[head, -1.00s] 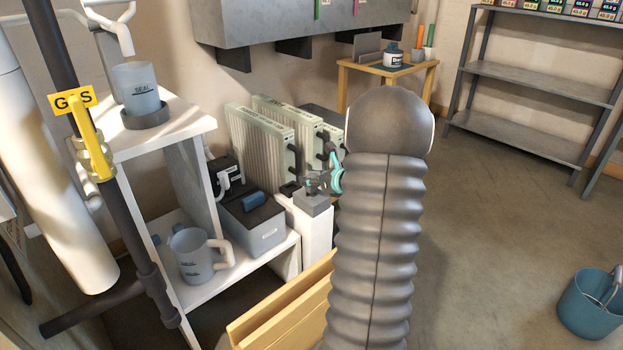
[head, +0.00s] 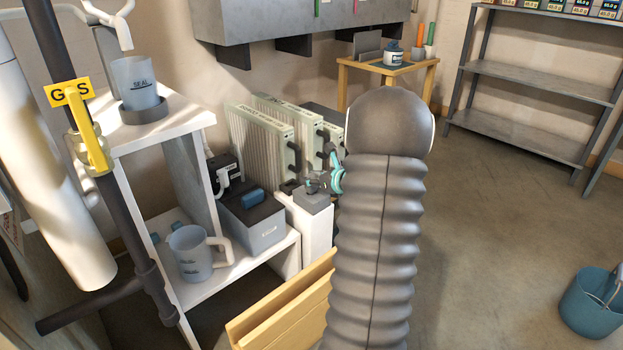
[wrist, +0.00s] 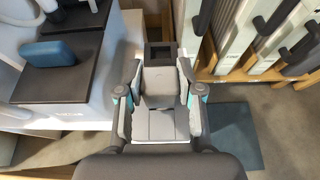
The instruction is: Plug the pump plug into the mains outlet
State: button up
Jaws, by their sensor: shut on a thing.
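My gripper (head: 318,184) shows in the head view as small grey and teal parts left of my arm. In the wrist view its two fingers (wrist: 160,100) are closed on the sides of a pale grey block that looks like the pump plug (wrist: 160,85). A dark square fitting with a recess, probably the mains outlet (wrist: 161,55), lies just beyond the plug's far end. From these views I cannot tell whether the plug touches it. The plug's prongs and cord are not visible.
A white shelf (head: 190,130) stands left, holding a grey box with a blue top piece (head: 250,220) and a jug (head: 193,255). Ribbed panels (head: 262,140) stand behind my gripper. A yellow gas valve (head: 92,135) is at far left. Open floor lies right, with a bucket (head: 592,305).

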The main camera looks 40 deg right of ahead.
jog(key=shift+f+b, duration=0.6)
jog(key=shift+f, duration=0.15)
jog(key=o, duration=1.2)
jog(key=p+v, duration=0.2)
jog(key=v, duration=0.6)
dwell(0.6)
